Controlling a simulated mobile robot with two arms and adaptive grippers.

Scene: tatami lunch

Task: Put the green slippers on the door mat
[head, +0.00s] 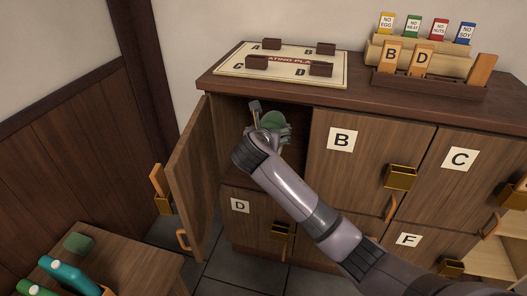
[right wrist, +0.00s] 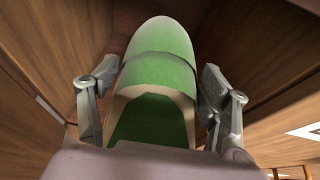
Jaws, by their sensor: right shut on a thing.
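A green slipper (head: 271,120) with a pale inner edge is in the open upper left compartment of the cabinet. It fills the middle of the right wrist view (right wrist: 158,72), toe away from me. My right gripper (head: 268,134) reaches into this compartment and is shut on the slipper, one finger on each side. The gripper also shows in the right wrist view (right wrist: 160,88). It partly hides the slipper in the head view. A second slipper cannot be made out in the compartment. No door mat is in view. My left gripper is not in view.
The open cabinet door (head: 196,178) stands left of my right arm. Closed doors B (head: 345,165) and C (head: 470,165) lie to the right. A seating plan board (head: 325,87) and a card rack (head: 430,88) stand on top. A low table (head: 130,262) holds bottles and a small green object (head: 78,243).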

